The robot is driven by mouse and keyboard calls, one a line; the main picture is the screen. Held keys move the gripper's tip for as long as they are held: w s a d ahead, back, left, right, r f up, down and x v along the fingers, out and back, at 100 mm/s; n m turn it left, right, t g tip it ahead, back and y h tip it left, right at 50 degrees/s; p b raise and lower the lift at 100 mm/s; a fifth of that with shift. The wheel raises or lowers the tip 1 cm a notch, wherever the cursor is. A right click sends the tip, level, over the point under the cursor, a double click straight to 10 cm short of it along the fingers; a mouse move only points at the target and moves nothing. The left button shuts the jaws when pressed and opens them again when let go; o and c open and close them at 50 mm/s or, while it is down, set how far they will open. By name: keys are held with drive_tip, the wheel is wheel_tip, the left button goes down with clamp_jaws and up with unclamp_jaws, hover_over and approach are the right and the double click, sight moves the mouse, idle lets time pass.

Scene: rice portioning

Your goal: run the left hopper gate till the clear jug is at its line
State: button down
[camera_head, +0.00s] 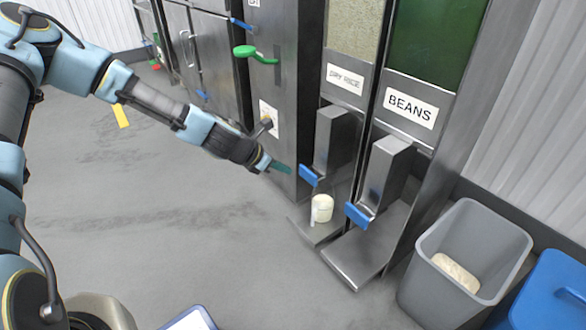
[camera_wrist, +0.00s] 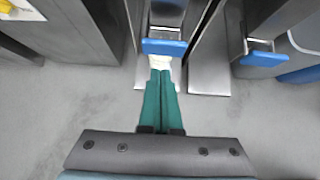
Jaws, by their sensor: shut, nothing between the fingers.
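The left hopper (camera_head: 345,76), labelled "DRY RICE", has a metal spout with a blue gate lever (camera_head: 309,175) low at its front. The lever also shows in the wrist view (camera_wrist: 163,47). The jug (camera_head: 322,208) stands upright on the base below that spout and looks pale cream; its line and fill level are too small to tell. In the wrist view the jug (camera_wrist: 160,61) is mostly hidden behind the lever and my fingers. My gripper (camera_head: 288,169) has its green fingers shut and empty, just left of the lever, apparently apart from it. It also shows in the wrist view (camera_wrist: 161,72).
The beans hopper (camera_head: 410,108) with its own blue lever (camera_head: 357,215) stands close to the right. A grey bin (camera_head: 470,250) with a pale sack and a blue bin (camera_head: 548,290) are farther right.

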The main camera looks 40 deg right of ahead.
drive_tip(key=v, duration=0.2)
drive_tip(key=shift+a+r, duration=0.25)
drive_tip(key=shift+a, duration=0.05)
idle(0.8)
drive_tip(key=w+a+r+m+y, duration=0.2)
drive_tip(key=a+m, duration=0.2)
drive_tip(key=a, duration=0.4)
drive_tip(key=w+a+r+m+t+y, duration=0.15)
drive_tip(key=a+m, duration=0.25)
drive_tip(key=a, duration=0.5)
drive_tip(key=w+a+r+m+y, duration=0.2)
drive_tip(key=w+a+m, duration=0.15)
drive_tip(key=a, duration=0.45)
drive_tip(key=s+a+r+m+y, duration=0.25)
drive_tip(key=a+r, duration=0.35)
drive_tip(key=a, duration=0.4)
drive_tip(key=s+a+r+m+y, duration=0.15)
drive_tip(key=a+r+m, duration=0.3)
drive_tip(key=a, duration=0.55)
wheel_tip(320, 180, up, 34)
drive_tip(key=p, duration=3.3)
drive_tip(key=shift+s+a+t+h+p, duration=0.2)
drive_tip(key=shift+s+t+h+p, duration=0.1)
drive_tip(key=shift+s+t+h, duration=0.05)
